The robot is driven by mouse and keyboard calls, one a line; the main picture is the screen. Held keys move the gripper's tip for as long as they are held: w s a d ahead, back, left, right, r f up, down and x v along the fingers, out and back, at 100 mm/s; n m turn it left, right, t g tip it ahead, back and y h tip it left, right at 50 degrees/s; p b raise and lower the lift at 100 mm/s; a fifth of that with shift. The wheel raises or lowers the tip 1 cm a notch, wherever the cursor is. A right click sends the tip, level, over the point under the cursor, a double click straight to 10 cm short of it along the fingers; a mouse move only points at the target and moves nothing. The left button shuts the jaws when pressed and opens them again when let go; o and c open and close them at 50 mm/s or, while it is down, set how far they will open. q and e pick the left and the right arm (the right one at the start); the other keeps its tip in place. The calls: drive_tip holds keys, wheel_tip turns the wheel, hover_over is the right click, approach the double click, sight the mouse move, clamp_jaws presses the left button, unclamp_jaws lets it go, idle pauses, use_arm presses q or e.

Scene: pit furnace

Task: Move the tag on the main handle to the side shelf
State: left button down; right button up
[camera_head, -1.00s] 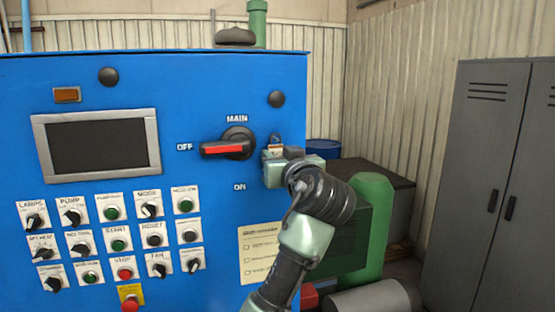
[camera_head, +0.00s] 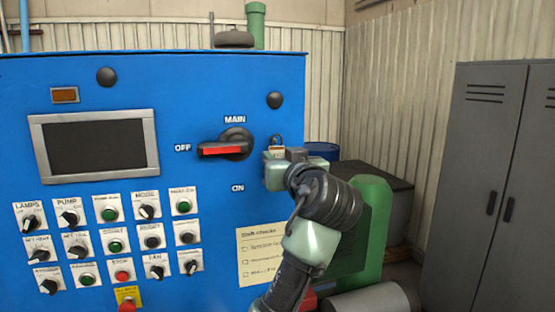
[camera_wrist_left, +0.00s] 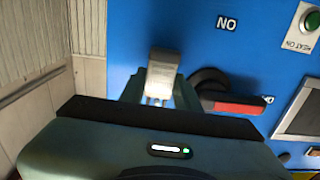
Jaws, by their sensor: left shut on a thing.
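The main handle (camera_head: 226,149) is black with a red stripe on the blue panel and points left to OFF. My left gripper (camera_head: 276,156) is just right of the handle in the head view, shut on the tag (camera_head: 278,142). Only a small light part and a dark loop of the tag show above the jaws. In the left wrist view the tag is a pale grey block (camera_wrist_left: 163,72) between the fingers of the gripper (camera_wrist_left: 158,95), beside the handle (camera_wrist_left: 232,102). It looks apart from the handle. I cannot make out a side shelf. My right gripper is out of view.
Knobs and buttons (camera_head: 114,245) fill the panel's lower left, below a dark screen (camera_head: 95,147). A checklist sheet (camera_head: 258,257) is below the gripper. A green machine (camera_head: 371,220) stands close to the right, with a grey locker (camera_head: 490,180) beyond.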

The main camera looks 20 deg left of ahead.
use_arm(q)
drive_tip(key=shift+b+v, duration=0.45)
drive_tip(key=shift+v, duration=1.35)
drive_tip(key=shift+s+d, duration=0.1)
drive_tip(key=shift+s, duration=0.05)
